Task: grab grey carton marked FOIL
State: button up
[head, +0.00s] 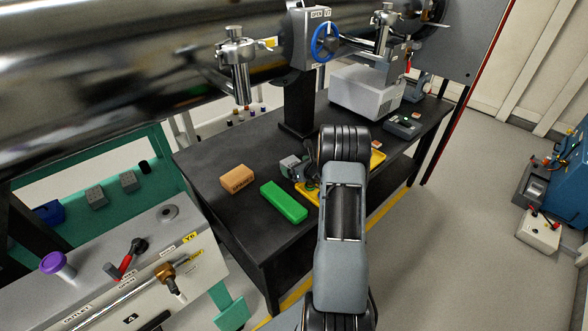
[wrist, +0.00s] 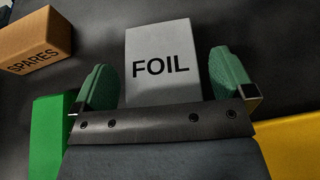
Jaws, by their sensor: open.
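The grey carton marked FOIL (wrist: 162,62) stands on the black table, its label facing up in the wrist view. It lies between the two green finger pads of my gripper (wrist: 168,82), with its near end reaching back to the gripper's metal bar. The fingers are open, with a dark gap visible on the right side of the carton and a narrower one on the left. In the head view my gripper (head: 312,170) is over the table, and my arm hides much of the area. The small grey block there (head: 290,166) appears to be the carton.
An orange-brown SPARES carton (head: 238,179) and a green box (head: 284,202) sit to the left on the black table (head: 225,208). A yellow tray (head: 377,158) lies partly under my arm. A metal post (head: 299,105) rises behind. Bare table lies between the post and the SPARES carton.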

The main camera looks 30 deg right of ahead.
jog(key=shift+c, duration=0.5)
jog(key=c, duration=0.9)
jog(key=shift+o, duration=0.2)
jog(key=shift+r, duration=0.1)
